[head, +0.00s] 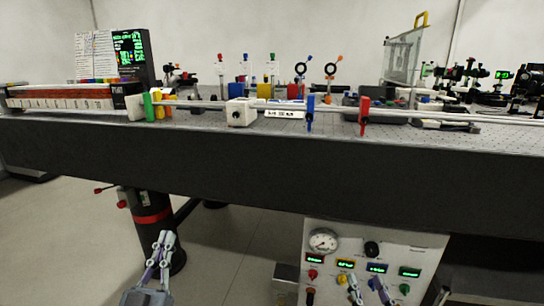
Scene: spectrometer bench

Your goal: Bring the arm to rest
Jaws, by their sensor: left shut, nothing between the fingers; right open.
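My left gripper (166,238) shows at the lower left, below the bench edge and in front of a dark table leg. Its fingers are together with nothing between them. My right gripper (364,278) shows at the bottom, right of centre, in front of the control panel. Its two fingers stand apart and hold nothing. Whether the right fingers touch the panel I cannot tell. Most of the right arm is below the picture edge.
The optical bench (250,155) spans the view above both grippers, with several optical mounts on top. A control panel (425,250) with a gauge (323,240), knobs and green displays stands below it. Open floor (60,240) lies at the left.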

